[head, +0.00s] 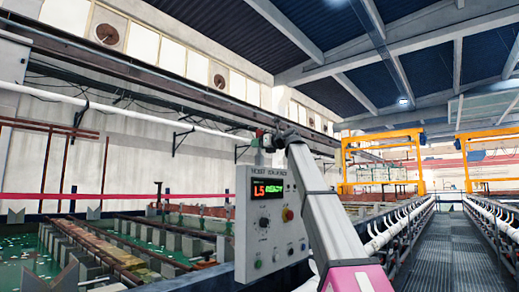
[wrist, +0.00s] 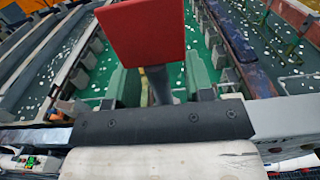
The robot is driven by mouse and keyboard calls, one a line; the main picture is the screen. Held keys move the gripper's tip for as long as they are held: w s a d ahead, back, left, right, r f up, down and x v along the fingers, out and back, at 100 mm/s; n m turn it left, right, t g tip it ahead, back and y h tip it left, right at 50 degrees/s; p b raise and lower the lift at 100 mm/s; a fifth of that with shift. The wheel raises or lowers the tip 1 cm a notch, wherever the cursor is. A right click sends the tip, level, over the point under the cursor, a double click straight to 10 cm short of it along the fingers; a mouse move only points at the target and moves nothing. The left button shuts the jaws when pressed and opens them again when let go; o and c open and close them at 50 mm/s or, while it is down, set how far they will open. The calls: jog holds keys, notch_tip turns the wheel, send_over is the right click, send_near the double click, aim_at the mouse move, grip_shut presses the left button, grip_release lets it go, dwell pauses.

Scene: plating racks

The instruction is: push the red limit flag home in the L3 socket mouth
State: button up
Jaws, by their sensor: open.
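The red limit flag (wrist: 145,30) is a flat red plate on a dark stem, close to the camera at the top of the wrist view. The stem comes down between the two green-padded fingers of my gripper (wrist: 160,82). The gripper is open, with a finger on each side of the stem; I cannot tell whether either touches it. In the head view my gripper (head: 267,140) is small, at the top of the grey control box. I cannot make out the L3 socket mouth or how deep the stem sits.
The control box (head: 248,240) shows a red "L5" and green "READY", with a red button and knobs. Tanks of green liquid (head: 40,262) lie to the left. A grated walkway (head: 432,255) with white hooks alongside runs right, toward yellow gantry frames (head: 380,145).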

grip_shut()
jog(key=shift+r, duration=0.15)
